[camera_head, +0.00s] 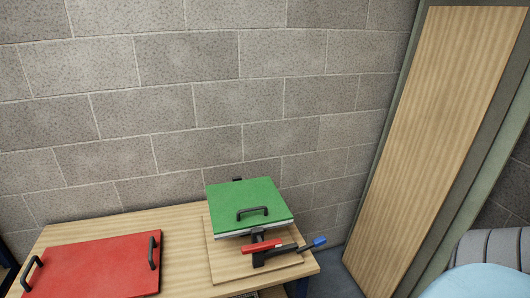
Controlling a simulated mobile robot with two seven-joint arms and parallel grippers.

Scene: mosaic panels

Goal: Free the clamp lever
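A green panel (246,203) with a black handle on top lies over a thin white layer on a wooden base board (217,256) on the table. A black clamp (258,259) stands at the front edge of the green panel. A red lever part (262,246) of it lies nearly level, close to the panel's front edge. A black bar beside it reaches to the right and ends in a blue tip (319,241). I cannot tell which piece is jammed or how they touch. Neither of my grippers is in view.
A red panel (95,268) with two black handles lies on the left of the wooden table (183,240). A grey block wall stands behind. A tall wooden panel (430,130) leans at the right. A grey ribbed, pale blue object (485,268) fills the lower right corner.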

